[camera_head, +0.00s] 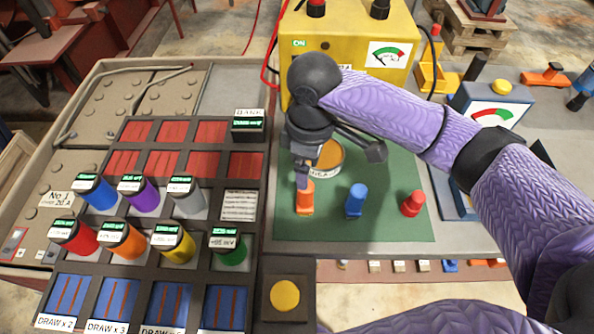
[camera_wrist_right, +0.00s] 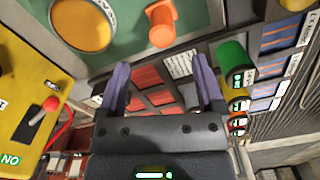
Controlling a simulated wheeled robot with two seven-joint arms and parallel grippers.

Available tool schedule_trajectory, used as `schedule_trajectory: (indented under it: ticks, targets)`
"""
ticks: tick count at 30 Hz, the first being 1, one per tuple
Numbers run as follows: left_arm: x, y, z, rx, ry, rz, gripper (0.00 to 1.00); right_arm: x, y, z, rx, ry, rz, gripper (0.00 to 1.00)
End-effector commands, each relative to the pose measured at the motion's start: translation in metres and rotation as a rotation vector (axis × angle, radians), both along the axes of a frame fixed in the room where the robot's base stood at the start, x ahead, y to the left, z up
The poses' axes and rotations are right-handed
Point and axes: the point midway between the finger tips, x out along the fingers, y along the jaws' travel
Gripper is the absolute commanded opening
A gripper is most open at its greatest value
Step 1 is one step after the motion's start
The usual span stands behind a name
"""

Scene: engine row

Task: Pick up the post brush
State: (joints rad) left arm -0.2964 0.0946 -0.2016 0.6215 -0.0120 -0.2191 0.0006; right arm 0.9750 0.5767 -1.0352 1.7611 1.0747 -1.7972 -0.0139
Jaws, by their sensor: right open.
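I cannot tell for sure which thing is the post brush. On the green mat (camera_head: 380,228) stand an orange piece (camera_head: 305,197), a blue piece (camera_head: 356,200) and a red piece (camera_head: 413,204) in a row. My right gripper (camera_head: 302,178) hangs over the mat, its visible finger overlapping the top of the orange piece in the head view. In the right wrist view my right gripper (camera_wrist_right: 161,72) is open with nothing between its fingers. The orange piece (camera_wrist_right: 161,24) shows beyond the fingertips there. My left gripper is not in view.
A round orange-topped tin (camera_head: 328,156) sits behind the orange piece, partly hidden by my gripper. A rack of coloured cylinders (camera_head: 125,240) fills the left. A yellow meter box (camera_head: 355,40) stands behind. An orange tool (camera_head: 545,76) lies at the right.

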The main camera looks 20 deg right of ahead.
Motion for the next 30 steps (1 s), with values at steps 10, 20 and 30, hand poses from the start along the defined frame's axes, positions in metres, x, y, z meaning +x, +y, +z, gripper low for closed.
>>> schedule_trajectory:
  ticks: [10,20,30]
  targets:
    - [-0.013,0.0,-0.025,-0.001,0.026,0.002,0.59,0.001,0.001,-0.06,-0.001,0.004,-0.001,0.86]
    - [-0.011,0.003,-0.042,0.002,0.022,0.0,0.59,0.004,0.004,-0.1,0.0,0.0,-0.001,0.86]
    - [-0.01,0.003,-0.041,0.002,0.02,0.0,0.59,0.004,0.004,-0.099,-0.001,-0.001,-0.001,0.33]
